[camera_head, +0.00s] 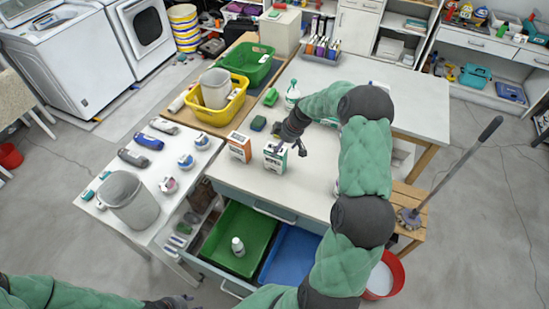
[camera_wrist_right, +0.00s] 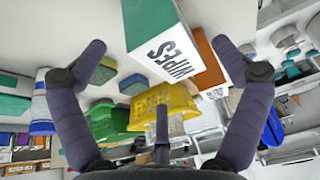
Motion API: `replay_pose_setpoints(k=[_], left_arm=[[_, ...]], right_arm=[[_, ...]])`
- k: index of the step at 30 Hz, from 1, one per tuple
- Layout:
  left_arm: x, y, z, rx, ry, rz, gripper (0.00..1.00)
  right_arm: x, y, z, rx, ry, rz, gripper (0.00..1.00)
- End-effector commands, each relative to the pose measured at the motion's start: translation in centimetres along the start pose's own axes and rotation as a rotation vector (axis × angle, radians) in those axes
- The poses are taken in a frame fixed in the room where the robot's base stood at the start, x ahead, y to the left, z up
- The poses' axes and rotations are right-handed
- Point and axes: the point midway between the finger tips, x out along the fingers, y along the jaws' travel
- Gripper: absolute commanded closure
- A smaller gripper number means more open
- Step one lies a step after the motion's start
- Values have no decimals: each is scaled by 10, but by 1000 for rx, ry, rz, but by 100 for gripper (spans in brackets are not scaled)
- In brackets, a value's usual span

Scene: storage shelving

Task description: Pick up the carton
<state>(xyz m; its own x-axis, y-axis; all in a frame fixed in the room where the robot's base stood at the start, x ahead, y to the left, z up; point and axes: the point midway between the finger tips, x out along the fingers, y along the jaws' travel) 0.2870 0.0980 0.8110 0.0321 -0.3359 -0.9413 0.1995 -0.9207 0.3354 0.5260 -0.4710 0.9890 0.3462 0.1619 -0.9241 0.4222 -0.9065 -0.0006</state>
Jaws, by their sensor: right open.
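A white and green carton marked WIPES (camera_head: 275,157) stands upright on the light tabletop near its front edge. In the right wrist view the carton (camera_wrist_right: 160,42) shows ahead, between the spread fingertips, with visible gaps on both sides. An orange and white carton (camera_head: 239,147) stands just left of it; it also shows in the right wrist view (camera_wrist_right: 207,68). My right gripper (camera_head: 297,147) is open and empty, close to the WIPES carton at its upper right. My left gripper (camera_head: 182,301) is low at the bottom edge, far from the cartons; its fingers are too small to read.
A yellow basket (camera_head: 241,105) holding a grey container and a green basket (camera_head: 254,72) stand behind. Sponges and a spray bottle (camera_head: 292,94) are on the table. Below, an open drawer has a green bin (camera_head: 220,252) and a blue bin (camera_head: 287,262). The tabletop's front right is clear.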

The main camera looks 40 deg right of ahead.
Motion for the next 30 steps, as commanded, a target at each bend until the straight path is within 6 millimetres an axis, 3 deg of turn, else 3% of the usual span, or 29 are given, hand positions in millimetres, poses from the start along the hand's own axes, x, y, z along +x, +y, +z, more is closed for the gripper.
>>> replay_pose_setpoints(k=[5, 15, 24, 25, 30], left_arm=[[0, 0, 0, 0, 1, 0, 60], [0, 0, 0, 0, 1, 0, 60], [0, 0, 0, 0, 1, 0, 60], [0, 0, 0, 0, 1, 0, 60], [0, 0, 0, 0, 1, 0, 60]], right_arm=[[10, -1, 0, 0, 0, -2, 3], [53, -3, -3, 0, -1, -2, 3], [58, -2, -3, 0, 0, 0, 3], [58, -2, -3, 0, 0, 0, 5], [58, -2, -3, 0, 0, 0, 53]])
